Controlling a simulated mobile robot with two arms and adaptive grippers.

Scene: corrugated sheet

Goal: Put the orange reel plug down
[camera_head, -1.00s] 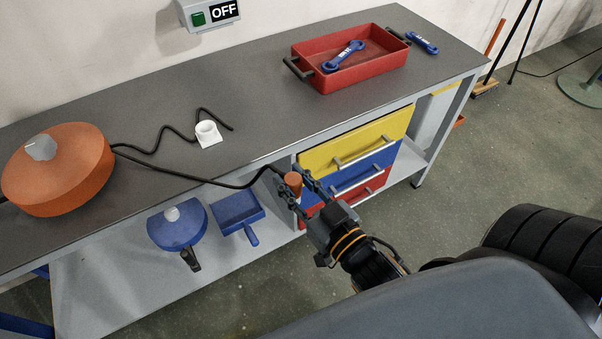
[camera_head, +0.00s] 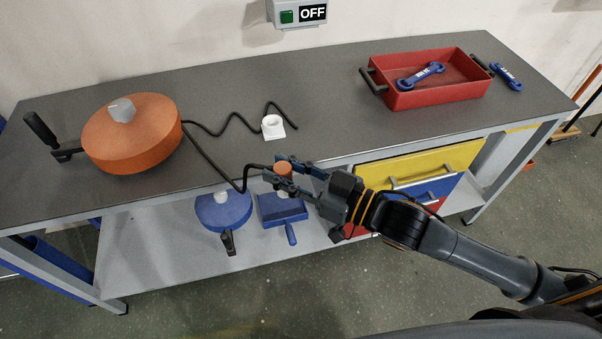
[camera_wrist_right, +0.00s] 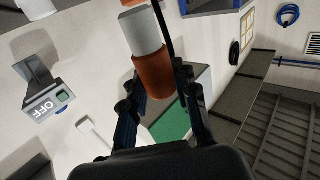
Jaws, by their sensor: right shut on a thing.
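The orange reel plug (camera_head: 283,168), a small orange cylinder on a black cable, is held between the fingers of my right gripper (camera_head: 279,178). In the head view it overlaps the bench's front edge; its height there is hard to judge. The right wrist view shows the plug's orange body (camera_wrist_right: 153,75) and pale end (camera_wrist_right: 140,32) between the finger pads. The orange reel (camera_head: 130,135) lies on the bench top at left, its cable running to the plug. A white socket (camera_head: 273,132) sits on the bench top just behind the plug. My left gripper is out of view.
A red tray (camera_head: 440,97) with a blue tool (camera_head: 420,76) stands at back right; another blue tool (camera_head: 506,77) lies beside it. A blue reel (camera_head: 224,212) and blue dustpan (camera_head: 283,209) lie on the lower shelf. The grey bench top (camera_head: 330,112) is clear between socket and tray.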

